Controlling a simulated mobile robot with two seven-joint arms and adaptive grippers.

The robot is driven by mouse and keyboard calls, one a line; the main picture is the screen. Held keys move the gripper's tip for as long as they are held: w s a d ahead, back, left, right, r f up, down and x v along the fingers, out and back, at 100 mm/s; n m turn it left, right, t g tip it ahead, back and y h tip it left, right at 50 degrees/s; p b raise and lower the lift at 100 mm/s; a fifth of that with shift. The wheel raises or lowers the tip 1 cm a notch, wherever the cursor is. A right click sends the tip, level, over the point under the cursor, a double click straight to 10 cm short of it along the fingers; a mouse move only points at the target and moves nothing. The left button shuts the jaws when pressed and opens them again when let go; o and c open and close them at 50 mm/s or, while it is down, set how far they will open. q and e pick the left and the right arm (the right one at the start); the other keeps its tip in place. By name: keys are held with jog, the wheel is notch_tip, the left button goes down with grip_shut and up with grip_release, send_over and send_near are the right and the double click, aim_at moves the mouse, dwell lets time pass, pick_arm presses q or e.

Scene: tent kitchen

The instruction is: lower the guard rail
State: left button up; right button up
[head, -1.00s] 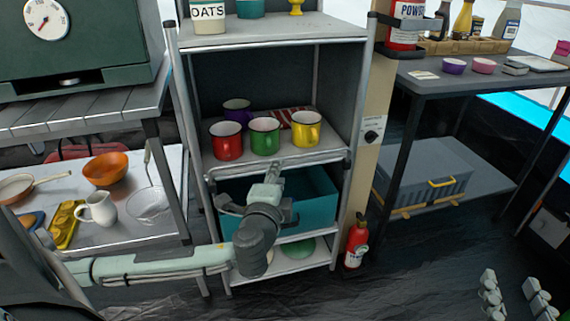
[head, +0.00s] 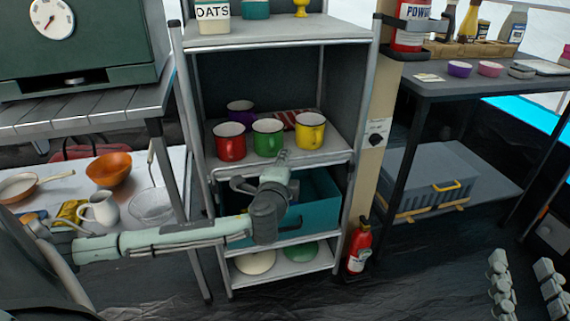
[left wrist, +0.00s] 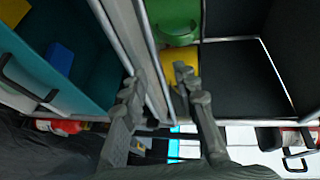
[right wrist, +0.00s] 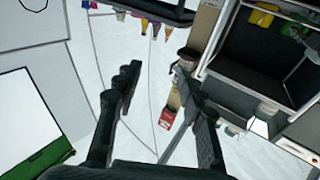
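The guard rail (head: 325,160) is a thin grey bar along the front of the middle shelf of the metal rack, low in front of the mugs. In the left wrist view, pale bars at the shelf front (left wrist: 147,50) run down towards my left fingers; I cannot tell rail from shelf edge there. My left gripper (head: 283,155) is at the rail, below the green and yellow mugs. In its wrist view its fingers (left wrist: 162,88) are apart around the shelf front; contact is unclear. My right gripper (head: 525,268) is open and empty at lower right, away from the rack.
Red (head: 229,146), green (head: 267,143), yellow (head: 310,135) and purple (head: 240,112) mugs stand on the shelf. A teal bin (head: 318,203) is below. A fire extinguisher (head: 357,247) stands right of the rack. The floor in front is clear.

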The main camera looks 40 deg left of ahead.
pick_arm(q)
grip_shut()
jog(key=shift+f, duration=0.1)
notch_tip(320, 180, down, 4)
jog(key=shift+r+b, duration=0.1)
jog(key=shift+b, duration=0.9)
pick_arm(e)
notch_tip(320, 180, up, 7)
jog(key=s+t+y, duration=0.1)
jog(key=s+t, duration=0.1)
jog(key=t, duration=0.2)
jog(key=shift+a+y, duration=0.3)
jog(key=shift+a, duration=0.05)
jog(key=shift+f, duration=0.1)
pick_arm(q)
jog(key=shift+o, duration=0.2)
grip_release()
